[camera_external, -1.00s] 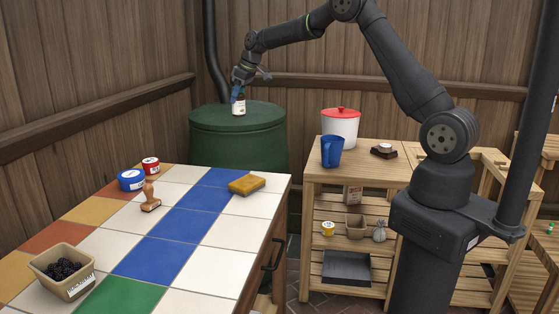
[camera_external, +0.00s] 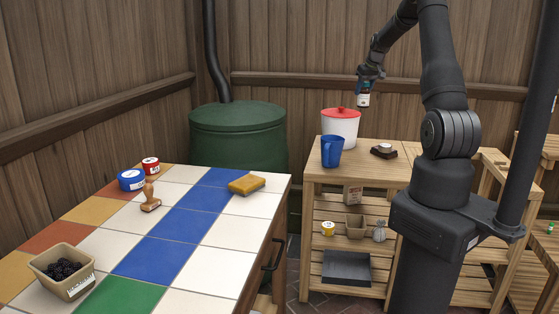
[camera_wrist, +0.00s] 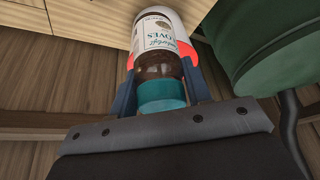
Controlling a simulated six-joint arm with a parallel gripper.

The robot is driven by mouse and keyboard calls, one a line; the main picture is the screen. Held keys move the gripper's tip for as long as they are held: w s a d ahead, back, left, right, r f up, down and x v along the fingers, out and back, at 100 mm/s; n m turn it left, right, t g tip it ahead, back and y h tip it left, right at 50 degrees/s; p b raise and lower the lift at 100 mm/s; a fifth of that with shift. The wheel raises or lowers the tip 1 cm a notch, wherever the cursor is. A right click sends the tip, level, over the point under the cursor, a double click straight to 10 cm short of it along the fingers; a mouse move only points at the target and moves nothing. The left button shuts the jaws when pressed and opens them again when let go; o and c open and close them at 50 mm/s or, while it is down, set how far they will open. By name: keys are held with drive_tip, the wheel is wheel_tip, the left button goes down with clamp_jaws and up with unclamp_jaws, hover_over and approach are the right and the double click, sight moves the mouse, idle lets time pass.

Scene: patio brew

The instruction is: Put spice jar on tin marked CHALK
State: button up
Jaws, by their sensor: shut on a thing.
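My gripper (camera_external: 368,77) is shut on the spice jar (camera_external: 363,98), held in the air above and right of the red-lidded white bucket. In the wrist view the jar (camera_wrist: 165,45) has brown contents, a teal lid and a white label reading something like "CLOVES"; my gripper (camera_wrist: 161,80) has a finger on each side of it. A yellow tin (camera_external: 328,228) sits on the wooden shelf. I cannot read CHALK on any tin.
The white bucket (camera_external: 340,130), a blue jug (camera_external: 332,151) and a dark block (camera_external: 384,151) stand on the wooden shelf top. A stamp (camera_external: 150,197), a sponge (camera_external: 246,184) and a berry box (camera_external: 64,272) are on the tiles. The green barrel (camera_external: 238,118) top is clear.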

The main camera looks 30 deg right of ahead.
drive_tip(key=s+d+f+m+h, duration=0.15)
drive_tip(key=s+d+m, duration=0.35)
drive_tip(key=s+d, duration=1.1)
drive_tip(key=shift+g, duration=0.3)
drive_tip(key=shift+w+a+f, duration=1.05)
drive_tip(key=shift+w+f, duration=0.5)
drive_tip(key=shift+f, duration=0.95)
drive_tip(key=shift+w+a+f, duration=1.05)
drive_tip(key=shift+w+f, duration=0.5)
drive_tip(key=shift+f, duration=1)
drive_tip(key=shift+w+a+f, duration=1.05)
drive_tip(key=shift+w+f, duration=0.5)
drive_tip(key=shift+f, duration=0.95)
drive_tip(key=shift+f, duration=0.15)
drive_tip(key=o, duration=1)
drive_tip(key=shift+o, duration=0.2)
drive_tip(key=v, duration=1.2)
